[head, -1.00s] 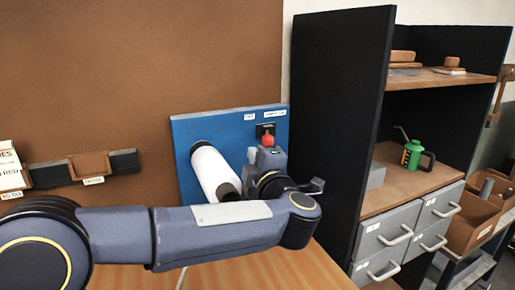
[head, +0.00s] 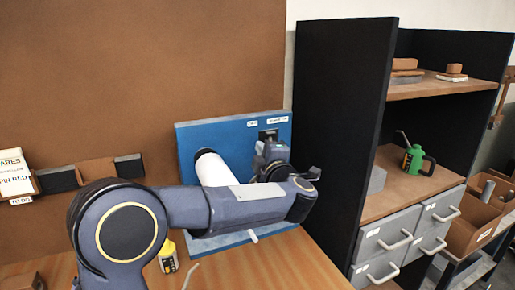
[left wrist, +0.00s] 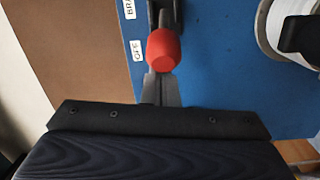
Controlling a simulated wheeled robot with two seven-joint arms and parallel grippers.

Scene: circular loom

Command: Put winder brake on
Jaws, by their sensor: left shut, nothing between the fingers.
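The blue winder panel (head: 187,137) stands on the bench, with a white roll (head: 210,167) sticking out of it. A black slot plate (head: 268,135) and two white labels sit at its upper right. In the left wrist view the red brake knob (left wrist: 163,48) is on a dark lever, beside a label reading OFF (left wrist: 137,51). My left gripper (head: 272,150) is in front of the panel just below the slot and hides the knob in the head view. Its fingers (left wrist: 161,90) are shut and empty, right at the knob; I cannot tell whether they touch it. My right gripper is out of view.
A black-sided shelf unit (head: 340,140) with grey drawers and a green oil can (head: 414,160) stands close on the right. A yellow bottle (head: 167,257) is on the wooden bench (head: 290,268) below my left arm. A brown board fills the back left.

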